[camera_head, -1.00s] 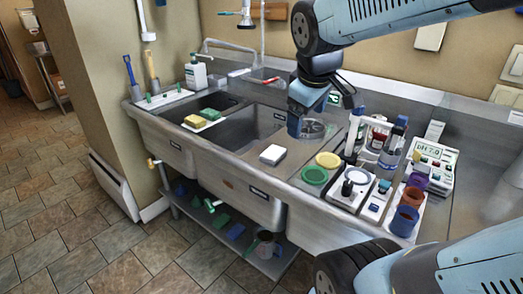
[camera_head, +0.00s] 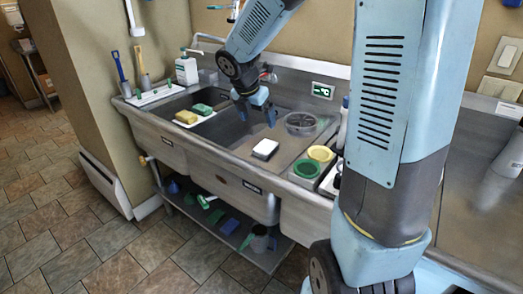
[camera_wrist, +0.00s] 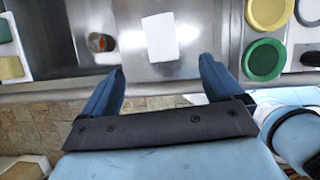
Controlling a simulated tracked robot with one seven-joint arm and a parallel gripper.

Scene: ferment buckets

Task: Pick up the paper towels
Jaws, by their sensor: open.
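A small white rectangular stack (camera_head: 265,147), which looks like the folded paper towels, lies on the steel sink unit near its front edge. It also shows in the wrist view (camera_wrist: 160,37), ahead of my fingers and roughly centred between them. My gripper (camera_head: 256,116) is open and empty, with its fingers pointing down over the sink. It is above and behind the white stack in the head view, apart from it. Both blue fingers also show in the wrist view (camera_wrist: 160,78), spread wide.
Green (camera_head: 306,169) and yellow (camera_head: 321,154) round lids lie to the right of the stack. A round clear dish (camera_head: 300,123) stands behind it. Yellow and green sponges (camera_head: 186,117) sit at the left basin. My arm hides much of the right side.

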